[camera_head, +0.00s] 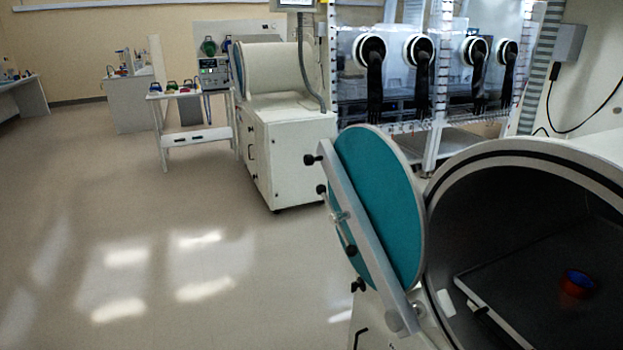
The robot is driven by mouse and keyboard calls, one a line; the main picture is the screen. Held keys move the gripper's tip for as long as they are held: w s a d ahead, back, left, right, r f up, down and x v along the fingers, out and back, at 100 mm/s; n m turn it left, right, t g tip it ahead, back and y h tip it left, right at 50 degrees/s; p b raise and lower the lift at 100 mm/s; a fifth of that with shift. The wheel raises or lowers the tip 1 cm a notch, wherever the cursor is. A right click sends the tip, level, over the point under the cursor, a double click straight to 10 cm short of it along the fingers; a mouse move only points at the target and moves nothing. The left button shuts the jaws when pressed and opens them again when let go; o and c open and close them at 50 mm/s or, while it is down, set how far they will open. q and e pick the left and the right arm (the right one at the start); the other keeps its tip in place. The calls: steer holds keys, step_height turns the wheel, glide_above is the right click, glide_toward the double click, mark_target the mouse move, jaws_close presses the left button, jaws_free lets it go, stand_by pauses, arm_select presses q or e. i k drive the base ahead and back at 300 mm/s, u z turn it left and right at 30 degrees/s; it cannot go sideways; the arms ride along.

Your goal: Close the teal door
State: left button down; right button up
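The teal door (382,205) is a round disc with a pale rim and a grey bar (362,225) across its face, with several black knobs along it. It stands swung open at the left side of a round chamber opening (530,150), apart from most of its rim. The dark inside of the chamber shows, with a flat tray (510,290) and a small red and blue round object (576,283) on it. Neither of my grippers is in view, and nothing is seen touching the door.
A white cabinet (290,150) with a cylindrical chamber stands behind the door. Gloveboxes with black gloves (422,75) line the back. A small white table (195,135) holds coloured items. The floor (180,250) on the left is clear.

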mark_target(369, 177)
steer(key=z, duration=0.25)
steer(key=i, duration=0.55)
steer(key=z, duration=0.55)
